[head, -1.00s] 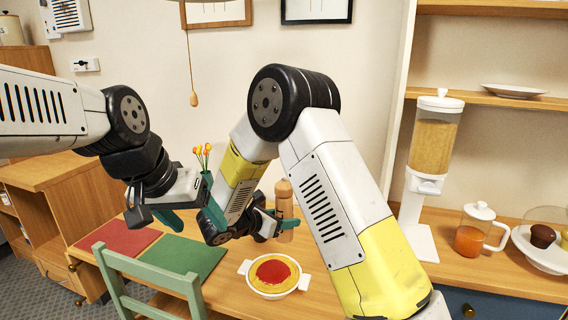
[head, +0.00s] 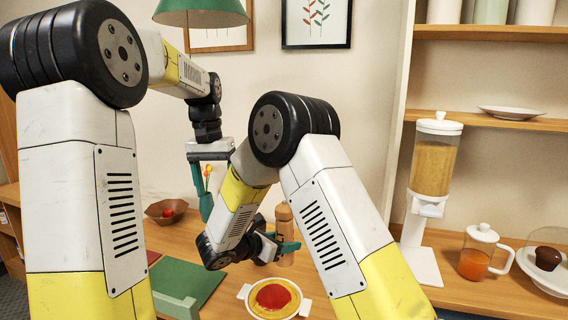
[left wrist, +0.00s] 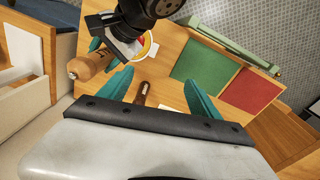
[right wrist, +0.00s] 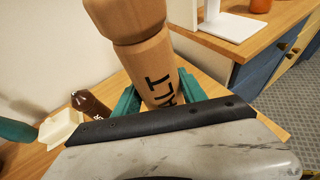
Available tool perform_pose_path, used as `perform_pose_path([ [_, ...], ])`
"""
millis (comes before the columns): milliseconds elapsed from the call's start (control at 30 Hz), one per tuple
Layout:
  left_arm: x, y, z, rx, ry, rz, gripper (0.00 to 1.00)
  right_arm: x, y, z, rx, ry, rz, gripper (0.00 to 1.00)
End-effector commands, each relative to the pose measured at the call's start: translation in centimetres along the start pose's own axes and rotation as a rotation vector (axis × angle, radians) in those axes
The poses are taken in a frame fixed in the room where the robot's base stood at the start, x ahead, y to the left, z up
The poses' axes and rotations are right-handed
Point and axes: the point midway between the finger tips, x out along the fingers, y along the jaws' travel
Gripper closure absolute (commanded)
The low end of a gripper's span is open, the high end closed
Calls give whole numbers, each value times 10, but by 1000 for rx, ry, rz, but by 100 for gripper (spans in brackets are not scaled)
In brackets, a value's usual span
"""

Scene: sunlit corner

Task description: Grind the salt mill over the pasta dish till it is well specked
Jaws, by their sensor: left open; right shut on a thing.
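The salt mill (head: 284,228) is light wood and roughly upright behind the pasta dish, not over it. Its dark lettering shows in the right wrist view (right wrist: 148,60). My right gripper (head: 277,247) is shut around the mill; I cannot tell whether its base touches the table. The pasta dish (head: 250,304) is white with handles, yellow pasta and red sauce; no specks can be made out. My left gripper (head: 208,205) points down, open, left of the mill and partly behind my right arm. In the left wrist view, a dark brown mill-like thing (left wrist: 143,92) shows between its fingers.
Orange flowers (head: 207,172) show by my left gripper. A brown bowl (head: 162,217) and green mat (head: 190,278) lie to the left. A cream box (right wrist: 58,130) stands near the wall. A grain dispenser (head: 432,165) and juice jug (head: 478,250) stand at right. A green lamp (head: 200,12) hangs above.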

Motion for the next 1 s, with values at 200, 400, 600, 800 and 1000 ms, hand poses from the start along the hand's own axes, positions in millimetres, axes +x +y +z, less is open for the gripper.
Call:
perform_pose_path([
  [200,-28,76,-54,-35,-36,-59,27,0,0,0,1,-1,0,100],
  [400,-42,140,-56,47,-41,-63,27,0,0,0,1,-1,0,100],
  [600,-45,169,-49,126,-40,-52,27,0,0,0,1,-1,0,100],
  [800,-24,170,-46,134,-43,-52,27,0,0,0,1,-1,0,100],
  [1000,14,168,-45,134,-42,-52,27,0,0,0,1,-1,0,100],
])
